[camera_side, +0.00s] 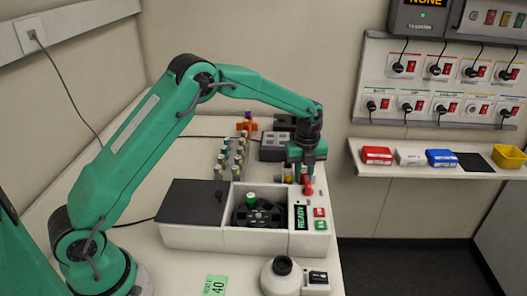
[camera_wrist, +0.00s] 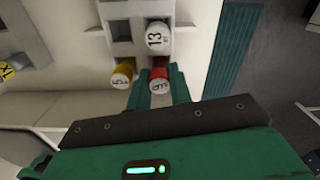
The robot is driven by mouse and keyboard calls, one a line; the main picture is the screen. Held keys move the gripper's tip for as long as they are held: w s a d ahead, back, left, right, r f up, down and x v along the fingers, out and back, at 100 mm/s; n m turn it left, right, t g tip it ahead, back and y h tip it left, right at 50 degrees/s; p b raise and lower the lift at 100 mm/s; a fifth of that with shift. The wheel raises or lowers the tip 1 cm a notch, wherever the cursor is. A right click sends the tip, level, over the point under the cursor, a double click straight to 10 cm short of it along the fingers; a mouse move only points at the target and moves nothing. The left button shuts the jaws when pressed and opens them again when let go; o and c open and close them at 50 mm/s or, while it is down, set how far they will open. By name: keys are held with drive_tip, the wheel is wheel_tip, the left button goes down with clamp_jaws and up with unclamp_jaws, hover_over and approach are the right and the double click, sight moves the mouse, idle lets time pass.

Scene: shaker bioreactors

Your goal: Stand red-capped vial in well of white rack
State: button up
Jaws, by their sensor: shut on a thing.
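The red-capped vial (camera_wrist: 159,82) is between the fingertips of my gripper (camera_wrist: 158,88) in the wrist view, and the jaws are shut on it. The white rack (camera_wrist: 98,18) has square wells. A white-capped vial marked 13 (camera_wrist: 157,36) and a yellow-capped vial (camera_wrist: 123,74) are at the rack, close to the red cap. The lower body of the red-capped vial is hidden, so I cannot tell whether it touches the rack.
The white machine (camera_side: 195,237) has its rotor bay open, with a green-capped vial (camera_side: 251,198) in it and a READY panel (camera_side: 301,218). Several vials stand in a rack (camera_side: 230,158) to the left. A round device (camera_side: 282,275) stands in front.

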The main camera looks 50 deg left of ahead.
sight(304, 172)
drive_tip(key=shift+f, duration=0.45)
drive_tip(key=o, duration=0.8)
drive_tip(key=shift+o, duration=0.2)
drive_tip(key=shift+r, duration=0.15)
drive_tip(key=shift+r, duration=3.4)
